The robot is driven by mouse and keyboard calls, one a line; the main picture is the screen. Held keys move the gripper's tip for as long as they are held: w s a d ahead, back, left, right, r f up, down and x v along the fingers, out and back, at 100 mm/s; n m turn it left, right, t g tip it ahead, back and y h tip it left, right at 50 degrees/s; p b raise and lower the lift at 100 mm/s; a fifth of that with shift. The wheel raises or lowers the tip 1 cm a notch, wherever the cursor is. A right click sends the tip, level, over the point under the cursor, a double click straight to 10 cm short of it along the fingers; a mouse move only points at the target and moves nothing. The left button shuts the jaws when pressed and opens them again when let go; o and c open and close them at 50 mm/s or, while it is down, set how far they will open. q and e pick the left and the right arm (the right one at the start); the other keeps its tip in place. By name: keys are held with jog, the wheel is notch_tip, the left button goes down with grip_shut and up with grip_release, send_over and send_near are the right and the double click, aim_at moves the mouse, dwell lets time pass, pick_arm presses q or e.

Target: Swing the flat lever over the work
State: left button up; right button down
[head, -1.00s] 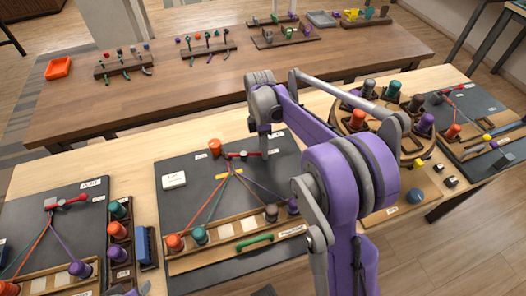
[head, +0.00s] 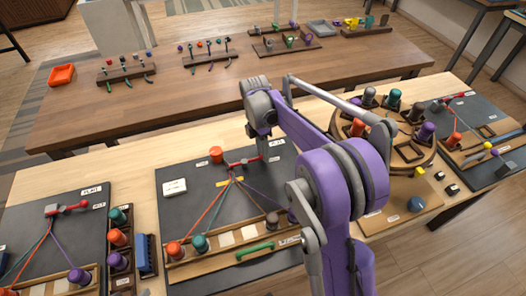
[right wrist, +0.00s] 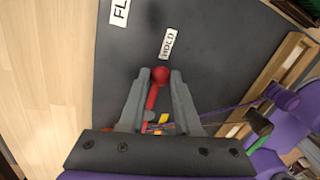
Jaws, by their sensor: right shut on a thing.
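The flat lever (head: 250,160) is a red bar on the dark board (head: 180,212) of the middle station. In the right wrist view, its red arm and round knob (right wrist: 160,75) lie between my fingers. My right gripper (head: 262,150) is shut on the lever near its knob; the fingers also show in the right wrist view (right wrist: 160,88). The work, several coloured cords (head: 222,200), fans out from the lever's base to spools in the wooden rack (head: 210,262). The cords' meeting point is partly hidden in the wrist view. My left gripper is out of view.
A HOLD label (right wrist: 169,42) lies just beyond the knob. A round spool stand (head: 410,150) is at right.

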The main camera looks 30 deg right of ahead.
jog(key=c, duration=0.6)
grip_release()
jog(key=shift+c, duration=0.2)
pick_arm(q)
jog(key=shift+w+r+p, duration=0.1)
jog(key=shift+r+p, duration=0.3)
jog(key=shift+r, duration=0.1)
pick_arm(e)
notch_tip(320, 180, up, 11)
jog(key=w, duration=0.2)
jog(key=shift+f, duration=0.2)
jog(key=shift+w, duration=0.1)
